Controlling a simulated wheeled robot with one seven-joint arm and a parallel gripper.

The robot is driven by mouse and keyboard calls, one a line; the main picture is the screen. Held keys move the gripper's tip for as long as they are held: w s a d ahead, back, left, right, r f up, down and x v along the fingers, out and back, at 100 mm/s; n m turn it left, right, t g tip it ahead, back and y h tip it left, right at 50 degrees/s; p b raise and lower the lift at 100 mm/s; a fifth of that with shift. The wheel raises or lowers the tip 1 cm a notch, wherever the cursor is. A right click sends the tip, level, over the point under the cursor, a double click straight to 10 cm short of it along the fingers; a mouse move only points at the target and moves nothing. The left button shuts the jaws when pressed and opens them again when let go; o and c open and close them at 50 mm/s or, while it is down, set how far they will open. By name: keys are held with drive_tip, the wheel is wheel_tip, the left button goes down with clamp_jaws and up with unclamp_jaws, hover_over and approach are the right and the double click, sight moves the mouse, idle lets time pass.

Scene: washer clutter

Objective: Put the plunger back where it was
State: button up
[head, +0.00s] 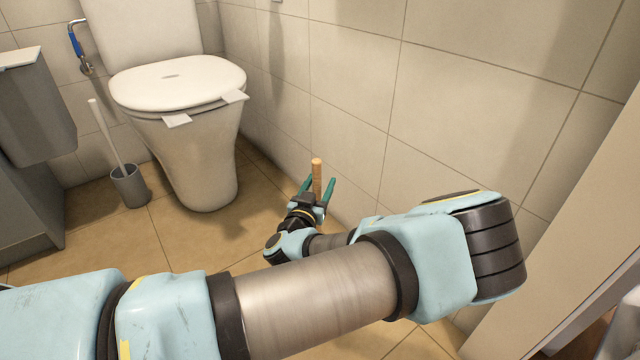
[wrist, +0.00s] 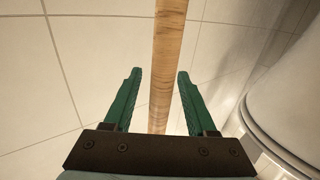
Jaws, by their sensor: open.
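The plunger shows as its wooden handle (head: 317,172), which stands upright near the tiled wall, to the right of the toilet. Its lower end is hidden behind my gripper and arm in the head view. My gripper (head: 318,190) has its two green fingers spread, one on each side of the handle. In the wrist view, the handle (wrist: 166,60) runs between the open fingers of my gripper (wrist: 160,88). Gaps show between the handle and both fingers there. The plunger's cup is not visible in either view.
The white toilet (head: 190,130) stands to the left of the handle. A toilet brush in a grey holder (head: 130,186) is further left, beside a grey cabinet (head: 30,200). The tiled wall (head: 350,90) is close on the right. Bare floor (head: 190,240) lies in front of the toilet.

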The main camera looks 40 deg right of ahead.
drive_tip(key=p+v, duration=0.3)
drive_tip(key=v, duration=0.8)
drive_tip(key=shift+a+p, duration=0.3)
drive_tip(key=shift+p, duration=0.1)
drive_tip(key=w+a+n+g+y, duration=0.1)
drive_tip(key=w+a+n+y, duration=0.9)
drive_tip(key=w+a+y, duration=0.45)
drive_tip(key=s+a+r+g, duration=0.2)
drive_tip(key=a+r+g, duration=0.1)
drive_tip(key=a+r, duration=0.7)
drive_tip(key=s+a+r+g, duration=0.3)
drive_tip(key=a+r, duration=0.7)
drive_tip(key=a, duration=0.5)
drive_tip(key=shift+g, duration=0.6)
drive_tip(key=shift+s+a+r, duration=0.1)
